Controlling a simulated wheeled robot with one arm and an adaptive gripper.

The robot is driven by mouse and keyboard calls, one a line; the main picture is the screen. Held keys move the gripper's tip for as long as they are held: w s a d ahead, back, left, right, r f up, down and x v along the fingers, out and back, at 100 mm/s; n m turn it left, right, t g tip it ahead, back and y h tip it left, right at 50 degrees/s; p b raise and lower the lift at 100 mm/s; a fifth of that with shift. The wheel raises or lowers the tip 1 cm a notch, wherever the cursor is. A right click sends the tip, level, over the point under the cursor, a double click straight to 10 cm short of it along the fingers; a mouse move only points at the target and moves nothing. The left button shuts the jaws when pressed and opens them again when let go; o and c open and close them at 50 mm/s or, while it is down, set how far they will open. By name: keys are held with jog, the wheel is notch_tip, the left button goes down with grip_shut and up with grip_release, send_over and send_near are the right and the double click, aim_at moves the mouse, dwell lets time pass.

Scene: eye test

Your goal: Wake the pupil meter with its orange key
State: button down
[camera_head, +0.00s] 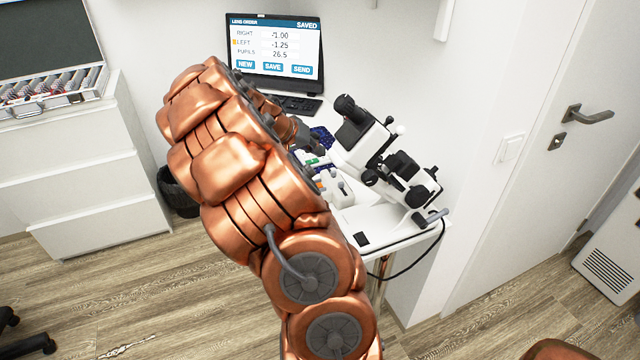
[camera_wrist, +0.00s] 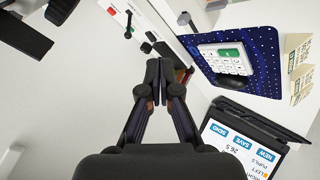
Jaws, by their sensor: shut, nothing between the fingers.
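My gripper (camera_wrist: 160,80) is shut and empty in the wrist view, over the white table; my arm hides it in the head view. An orange-brown patch (camera_wrist: 184,75) shows just right of the fingertips, mostly hidden behind them. I cannot tell whether it is the orange key. No whole pupil meter is clearly made out. A white keypad device (camera_wrist: 226,59) with a green display lies on a blue dotted mat (camera_wrist: 262,42), right of the fingertips. A white panel (camera_wrist: 147,12) with red and green parts lies above them. In the head view a small orange spot (camera_head: 318,184) shows beside my arm.
A white and black microscope-like instrument (camera_head: 365,135) stands on the white table (camera_head: 405,232). A laptop (camera_head: 273,50) at the back reads "SAVED". Small printed cards (camera_wrist: 299,65) stand right of the mat. A drawer cabinet (camera_head: 75,180) is at left, a door (camera_head: 570,150) at right.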

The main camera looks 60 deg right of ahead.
jog(key=shift+d, duration=0.1)
dwell(0.3)
jog(key=b, duration=0.1)
send_over(317, 185)
notch_tip(317, 185, down, 7)
jog(key=shift+s+f, duration=0.1)
jog(key=shift+f, duration=0.05)
jog(key=shift+f+b, duration=0.8)
jog(key=shift+f+b, duration=0.85)
jog(key=shift+b, duration=0.55)
dwell(1.8)
jog(key=shift+r, duration=0.15)
dwell(0.3)
jog(key=shift+r, duration=0.75)
jog(key=shift+r, duration=0.1)
jog(key=shift+r+p, duration=0.35)
jog(key=shift+r, duration=2.05)
